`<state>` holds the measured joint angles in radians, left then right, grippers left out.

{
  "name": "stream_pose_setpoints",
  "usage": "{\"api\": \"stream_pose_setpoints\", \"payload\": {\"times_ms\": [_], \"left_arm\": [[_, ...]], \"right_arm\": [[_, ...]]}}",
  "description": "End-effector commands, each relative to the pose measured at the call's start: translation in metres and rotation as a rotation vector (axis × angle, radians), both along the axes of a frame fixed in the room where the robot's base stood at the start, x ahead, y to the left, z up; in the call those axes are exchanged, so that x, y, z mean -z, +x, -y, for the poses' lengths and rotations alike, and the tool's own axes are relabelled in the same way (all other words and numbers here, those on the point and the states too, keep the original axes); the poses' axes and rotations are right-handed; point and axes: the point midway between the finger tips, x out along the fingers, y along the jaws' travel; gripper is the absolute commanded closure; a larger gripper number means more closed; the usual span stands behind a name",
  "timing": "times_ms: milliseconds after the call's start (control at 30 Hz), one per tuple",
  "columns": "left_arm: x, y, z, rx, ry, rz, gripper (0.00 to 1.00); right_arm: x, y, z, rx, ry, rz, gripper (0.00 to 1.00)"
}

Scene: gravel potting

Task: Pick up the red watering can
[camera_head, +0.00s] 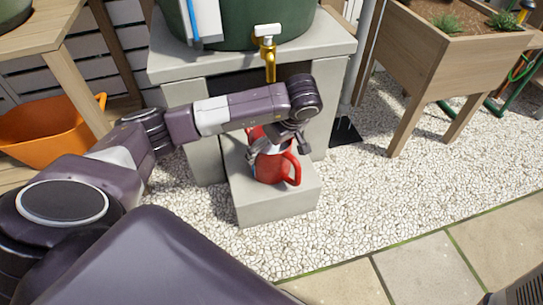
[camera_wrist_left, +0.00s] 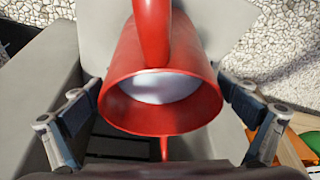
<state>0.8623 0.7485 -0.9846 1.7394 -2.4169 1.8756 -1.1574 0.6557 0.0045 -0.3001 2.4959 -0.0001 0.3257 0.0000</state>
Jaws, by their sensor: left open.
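The red watering can (camera_head: 271,170) stands on a low concrete block (camera_head: 262,208) under the brass tap (camera_head: 267,55). Its handle shows at the lower right, and my arm hides its upper part in the head view. In the left wrist view the can (camera_wrist_left: 125,75) fills the middle, with its open rim facing the camera and whitish contents inside. My left gripper (camera_head: 279,147) is open at the can. In the wrist view its fingers (camera_wrist_left: 160,98) stand on either side of the can, with a visible gap at each side.
A green barrel (camera_head: 240,25) sits on a concrete stand (camera_head: 330,50) behind the can. A wooden planter (camera_head: 440,60) stands at the right. An orange tub (camera_head: 45,130) and a wooden table (camera_head: 45,32) are at the left. The gravel (camera_head: 400,185) at front right is clear.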

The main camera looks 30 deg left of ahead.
Motion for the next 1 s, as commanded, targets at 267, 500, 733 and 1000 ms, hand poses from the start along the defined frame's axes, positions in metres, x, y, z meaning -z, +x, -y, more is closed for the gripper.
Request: {"api": "stream_pose_setpoints", "payload": {"times_ms": [267,500,733,1000], "left_arm": [[0.0,-0.0003,0.0002,0.0,0.0,-0.001,0.23],[0.0001,-0.0004,0.0003,0.0,0.0,-0.001,0.5],[-0.0041,0.002,-0.0003,-0.001,0.001,0.008,0.71],[-0.0045,0.0015,0.0002,-0.001,0.001,0.006,0.71]], "right_arm": [[0.0,0.0001,0.0,0.0,0.0,0.0,0.0],[0.0,0.0,-0.0001,0.0,0.0,0.0,0.0],[-0.0005,-0.0001,-0.0001,-0.001,0.0,0.0,0.0],[-0.0018,0.0,0.0,-0.001,0.0,0.0,0.0]]}}
